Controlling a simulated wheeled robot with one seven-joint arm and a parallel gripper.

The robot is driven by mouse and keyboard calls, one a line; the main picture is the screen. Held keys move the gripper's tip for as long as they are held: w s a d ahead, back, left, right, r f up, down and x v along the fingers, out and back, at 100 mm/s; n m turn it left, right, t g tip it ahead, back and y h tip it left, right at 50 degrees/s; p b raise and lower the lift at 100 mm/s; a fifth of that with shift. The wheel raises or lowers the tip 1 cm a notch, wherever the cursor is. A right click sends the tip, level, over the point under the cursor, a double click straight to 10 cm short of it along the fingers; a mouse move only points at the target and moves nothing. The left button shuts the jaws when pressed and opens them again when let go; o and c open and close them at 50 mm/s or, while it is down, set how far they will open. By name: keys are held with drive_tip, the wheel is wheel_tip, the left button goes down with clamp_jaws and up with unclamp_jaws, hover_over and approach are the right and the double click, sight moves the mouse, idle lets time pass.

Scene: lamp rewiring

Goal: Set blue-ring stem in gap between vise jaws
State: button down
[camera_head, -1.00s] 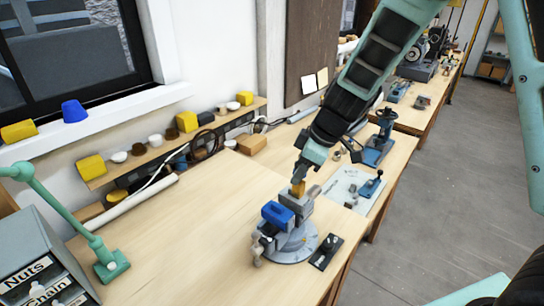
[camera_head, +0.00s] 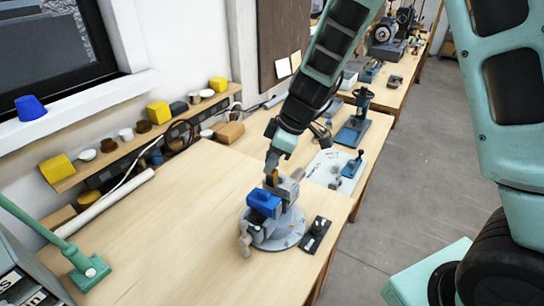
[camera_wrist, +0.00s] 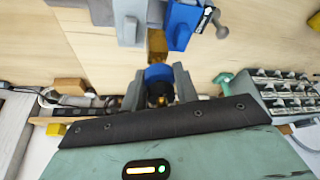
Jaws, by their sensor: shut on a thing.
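My gripper (camera_wrist: 158,92) is shut on the blue-ring stem, with the blue ring (camera_wrist: 158,73) between its fingers in the wrist view. A brass-coloured length of the stem (camera_wrist: 157,46) extends past the ring to the opening between the vise's grey jaw (camera_wrist: 130,18) and blue jaw (camera_wrist: 184,24). In the head view my gripper (camera_head: 272,162) is above the vise, and the brass-coloured part (camera_head: 272,180) shows at the gap between the blue jaw (camera_head: 263,203) and grey jaw (camera_head: 288,188). How deep it sits is hidden.
The vise stands on a round grey base (camera_head: 275,238) on the wooden bench (camera_head: 170,235). A small black fixture (camera_head: 316,233) is just right of it. A pale mat (camera_head: 322,168) with a blue tool lies behind. The bench left of the vise is clear.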

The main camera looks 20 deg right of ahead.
sight(277, 171)
drive_tip(key=shift+f+b, duration=0.75)
drive_tip(key=shift+f, duration=0.55)
drive_tip(key=shift+f+b, duration=1.9)
drive_tip(key=shift+b, duration=0.6)
drive_tip(key=c, duration=1.1)
unclamp_jaws()
drive_tip(key=shift+o, duration=0.3)
drive_tip(key=shift+o, duration=0.2)
drive_tip(key=b+v, duration=0.2)
drive_tip(key=v, duration=1.5)
drive_tip(key=shift+d, duration=0.15)
drive_tip(key=shift+r, duration=0.15)
